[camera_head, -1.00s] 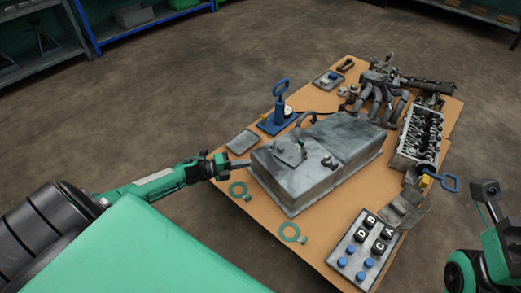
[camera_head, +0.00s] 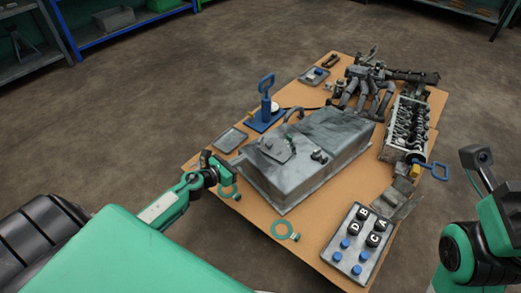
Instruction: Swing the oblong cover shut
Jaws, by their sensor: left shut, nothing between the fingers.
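A grey metal tank (camera_head: 318,155) lies on the tan table. A small flat grey plate (camera_head: 278,149), which seems to be the oblong cover, sits on top near the tank's left end. I cannot tell clearly how far open it is. My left gripper (camera_head: 226,163) is shut and empty beside the tank's left end, just left of the plate; I see no clear contact. My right gripper (camera_head: 476,160) is at the right edge of the view, away from the tank; its fingers are not clear.
A blue pump-like tool (camera_head: 266,113) and a grey tray (camera_head: 230,140) stand behind left. Green rings (camera_head: 281,230) lie in front. A lettered button panel (camera_head: 357,245) is at the front right. An engine head (camera_head: 407,130) and a manifold (camera_head: 365,85) fill the far right.

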